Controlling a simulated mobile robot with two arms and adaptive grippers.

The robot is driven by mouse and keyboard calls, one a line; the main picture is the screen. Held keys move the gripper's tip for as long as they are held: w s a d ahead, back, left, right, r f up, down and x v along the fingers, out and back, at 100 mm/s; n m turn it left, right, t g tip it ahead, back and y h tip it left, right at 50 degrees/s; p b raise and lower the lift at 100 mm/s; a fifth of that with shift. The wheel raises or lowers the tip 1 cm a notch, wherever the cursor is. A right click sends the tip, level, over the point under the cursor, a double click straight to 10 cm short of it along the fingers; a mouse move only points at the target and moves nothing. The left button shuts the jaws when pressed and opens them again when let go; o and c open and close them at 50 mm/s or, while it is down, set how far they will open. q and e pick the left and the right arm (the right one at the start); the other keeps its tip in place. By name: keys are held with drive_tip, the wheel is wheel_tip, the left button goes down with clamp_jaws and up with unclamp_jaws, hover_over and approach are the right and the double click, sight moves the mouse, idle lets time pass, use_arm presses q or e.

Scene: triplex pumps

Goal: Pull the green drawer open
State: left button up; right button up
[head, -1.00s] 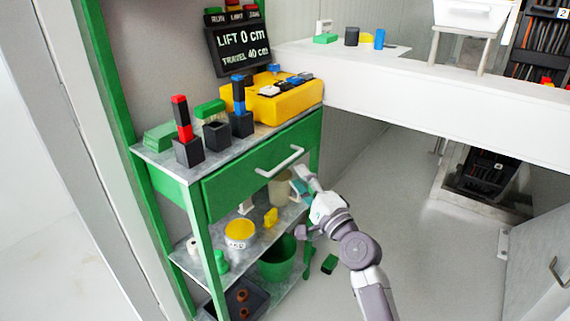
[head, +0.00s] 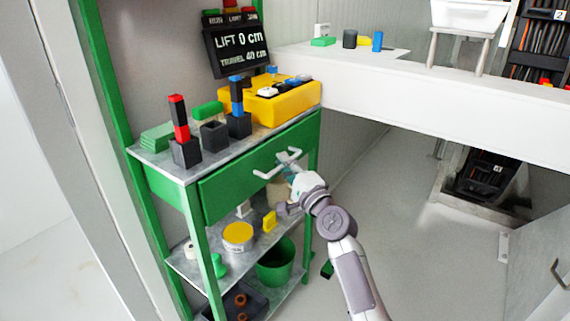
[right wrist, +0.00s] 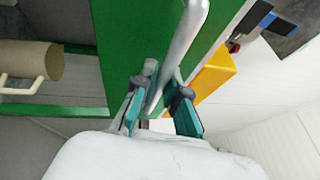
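The green drawer (head: 235,187) sits flush in the green cart, under its grey top, and looks shut. Its pale bar handle (head: 268,172) stands out from the front. My right gripper (head: 288,160) is at the right part of the handle. In the right wrist view the handle (right wrist: 185,40) runs down between the two teal-padded fingers of my right gripper (right wrist: 163,78). The fingers are apart, one on each side of the bar, with gaps showing, so the gripper is open. The green drawer front (right wrist: 125,35) fills the upper middle there. My left gripper is not in view.
The cart top holds a yellow box (head: 285,103) and dark holders with coloured blocks. A green bucket (head: 276,262) and a yellow-topped tin (head: 238,236) stand on shelves below. A white bench (head: 420,100) is at right.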

clamp_jaws()
use_arm(q)
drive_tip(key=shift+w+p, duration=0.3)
drive_tip(key=shift+p, duration=0.9)
use_arm(e)
drive_tip(key=s+d, duration=0.9)
drive_tip(key=d, duration=0.3)
drive_tip(key=shift+d, duration=0.15)
drive_tip(key=o, duration=0.7)
unclamp_jaws()
